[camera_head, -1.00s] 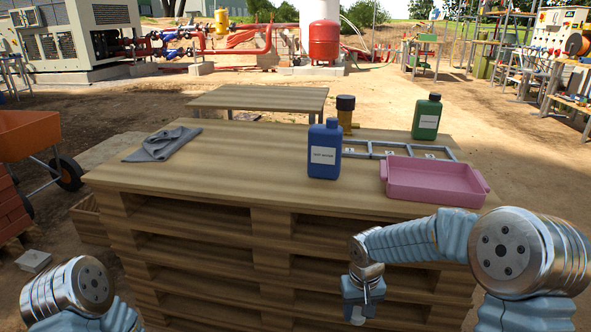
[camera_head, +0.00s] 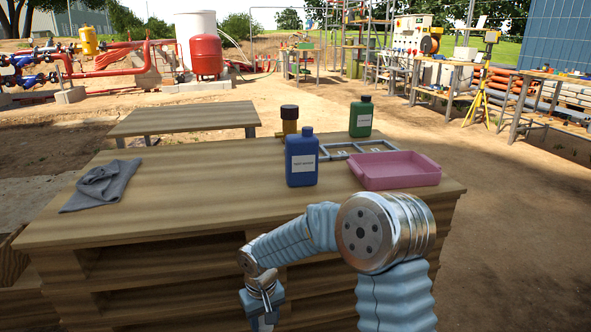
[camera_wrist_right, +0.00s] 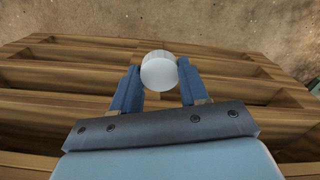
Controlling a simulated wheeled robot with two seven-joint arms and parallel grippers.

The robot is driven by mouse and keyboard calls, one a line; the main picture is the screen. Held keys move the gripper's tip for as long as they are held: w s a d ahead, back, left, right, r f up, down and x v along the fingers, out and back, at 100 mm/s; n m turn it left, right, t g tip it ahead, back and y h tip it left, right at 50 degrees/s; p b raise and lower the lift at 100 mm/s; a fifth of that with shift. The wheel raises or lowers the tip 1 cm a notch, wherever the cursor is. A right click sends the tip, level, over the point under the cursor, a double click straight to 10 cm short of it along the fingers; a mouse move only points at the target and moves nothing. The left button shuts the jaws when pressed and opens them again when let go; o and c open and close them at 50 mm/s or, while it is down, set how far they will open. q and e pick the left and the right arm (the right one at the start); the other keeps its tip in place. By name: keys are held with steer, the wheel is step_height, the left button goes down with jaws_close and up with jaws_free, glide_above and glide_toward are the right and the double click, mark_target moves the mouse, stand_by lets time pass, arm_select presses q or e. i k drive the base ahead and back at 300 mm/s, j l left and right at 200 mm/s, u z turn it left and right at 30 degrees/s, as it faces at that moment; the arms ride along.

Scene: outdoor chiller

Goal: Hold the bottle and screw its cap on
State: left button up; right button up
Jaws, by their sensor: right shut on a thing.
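A blue bottle (camera_head: 302,161) with a white label stands upright on the pallet-stack table (camera_head: 190,195). Its narrow top is the same blue, with no white cap on it. My right gripper (camera_head: 264,322) hangs low in front of the table, below the top's level and apart from the bottle. The right wrist view shows its two fingers (camera_wrist_right: 159,88) shut on a round white cap (camera_wrist_right: 159,70). My left gripper is out of view.
A green bottle (camera_head: 361,118) and an amber, dark-capped bottle (camera_head: 289,122) stand behind. A grey frame (camera_head: 340,150) and a pink tray (camera_head: 395,171) are right of the blue bottle. A grey cloth (camera_head: 101,186) lies at left. The middle-left tabletop is clear.

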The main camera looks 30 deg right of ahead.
mark_target(302, 150)
steer(key=z, duration=1.2)
